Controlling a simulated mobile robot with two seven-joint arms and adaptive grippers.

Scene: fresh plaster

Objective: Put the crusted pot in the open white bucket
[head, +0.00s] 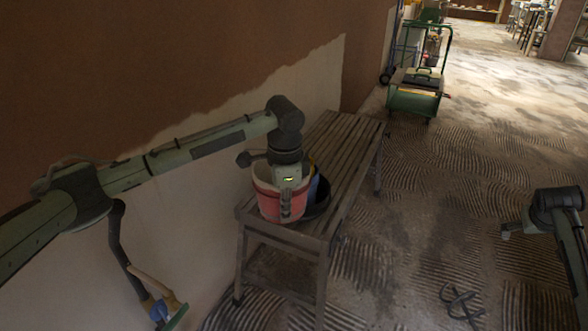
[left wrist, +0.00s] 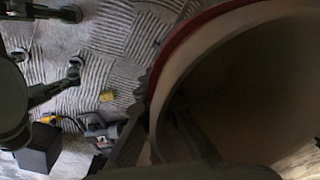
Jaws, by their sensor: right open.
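A round container with a pale rim and red side (head: 266,200) stands on the slatted bench in the head view. It appears to be the white bucket. Its wide mouth and pale rim (left wrist: 158,92) fill the right of the left wrist view, with a dark interior. My left gripper (head: 286,212) points down at its near side. In the wrist view its dark fingers (left wrist: 165,145) lie around the container's wall; whether they press on it is unclear. I cannot pick out the crusted pot for certain. My right gripper (head: 505,230) is open, off to the right above the floor, away from the bench.
A black container (head: 319,200) stands right beside the red-sided one, with something blue and yellow in it. The bench (head: 345,150) is clear toward its far end. A green cart (head: 416,95) stands beyond. A dark tangled item (head: 460,300) lies on the ridged floor.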

